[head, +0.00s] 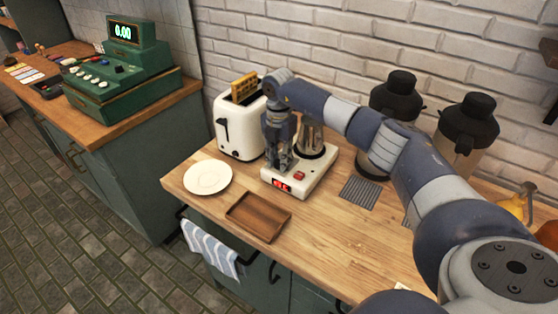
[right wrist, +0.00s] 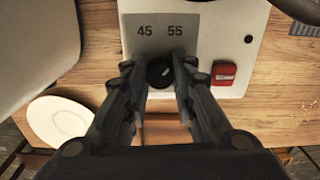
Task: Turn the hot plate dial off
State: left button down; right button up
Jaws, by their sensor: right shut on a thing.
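The white hot plate (head: 318,181) stands on the wooden counter, with a lit red display (head: 282,186) and a red switch (head: 299,176) on its front. In the right wrist view, its top panel (right wrist: 195,20) carries the numbers 45 and 55. The black dial (right wrist: 159,72) with a small pale mark lies below them, between my fingertips. My right gripper (head: 280,163) points down over the hot plate and is shut on the dial; it also shows in the right wrist view (right wrist: 159,75). The dial is hidden in the head view. My left gripper is not in view.
A metal pitcher (head: 312,138) stands on the hot plate beside my gripper. A white toaster (head: 238,130) is to its left. A white plate (head: 207,177) and a wooden tray (head: 258,216) lie in front. Black-topped dispensers (head: 466,128) stand behind my arm.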

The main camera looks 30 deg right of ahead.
jog(key=n+b, duration=0.1)
jog(key=n, duration=0.2)
jog(key=shift+w+n, duration=0.1)
jog(key=shift+n, duration=0.3)
jog(key=n+b, duration=0.1)
jog(key=n, duration=0.2)
jog(key=shift+r+n, duration=0.1)
jog(key=shift+n, duration=0.2)
jog(key=n, duration=0.3)
jog(key=shift+n+b, duration=0.35)
jog(key=shift+n, duration=0.05)
jog(key=n, duration=0.3)
jog(key=shift+n+b, duration=0.3)
jog(key=shift+b, duration=0.05)
jog(key=n+b, duration=0.1)
jog(key=n, duration=1)
jog(key=shift+r, duration=0.1)
jog(key=shift+n, duration=0.3)
jog(key=o, duration=1.1)
jog(key=shift+b, duration=0.3)
